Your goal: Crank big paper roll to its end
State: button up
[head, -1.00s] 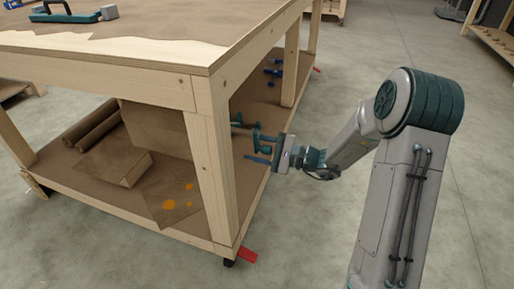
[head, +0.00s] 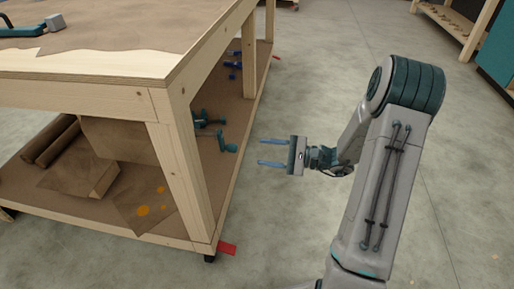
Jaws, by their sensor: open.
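Two brown paper rolls (head: 50,140) lie on the lower shelf at the left, under the wooden workbench. I cannot tell whether either is the big roll. A teal part (head: 226,143), perhaps a crank handle, sits at the open right side of the bench above the lower shelf. What it joins to is partly hidden by the bench leg. My gripper (head: 272,152) is open and empty, with its two blue fingers pointing left. In the picture it is to the right of the teal part, with a gap between them.
The workbench top (head: 110,68) is covered with brown paper, with a teal tool (head: 22,31) on it. Its front corner leg (head: 180,175) stands left of my gripper. A red piece (head: 228,248) juts out near the leg's foot. The floor to the right is clear.

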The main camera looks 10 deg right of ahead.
aim_at(225, 148)
jog(key=shift+d, duration=0.1)
jog(key=w+a+m+p, duration=0.1)
jog(key=a+m+p, duration=0.2)
jog(key=a, duration=0.1)
jog(key=w+a+m+p, duration=0.1)
jog(key=a+m+p, duration=0.2)
jog(key=a+p, duration=0.1)
jog(key=w+a+m+p, duration=0.2)
jog(key=a+m+p, duration=0.1)
jog(key=shift+a+p, duration=0.3)
jog(key=shift+a, duration=0.1)
dwell(0.6)
jog(key=c, duration=1)
